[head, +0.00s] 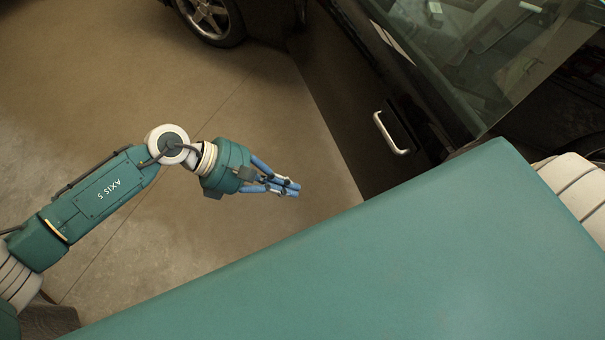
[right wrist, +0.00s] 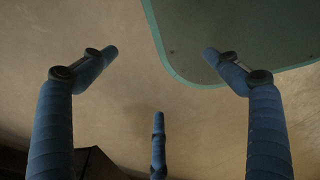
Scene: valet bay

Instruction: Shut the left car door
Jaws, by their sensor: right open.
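The left car door (head: 355,115) is a dark panel with a pale bar handle (head: 390,133) and a window (head: 480,50), right of centre in the head view. It appears to stand out from the car body, but the size of its gap is hidden. My left gripper (head: 292,187) is left of the door and apart from it. Its blue fingers are drawn together, with nothing seen between them. My right gripper (right wrist: 160,75) shows in the right wrist view with its fingers spread and empty, above bare floor. The door is not clear in that view.
A car wheel (head: 210,15) with a silver rim is at the top left. Bare tan floor (head: 255,110) lies between my left arm and the door. My own teal body covers the lower right of the head view and hides part of the door.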

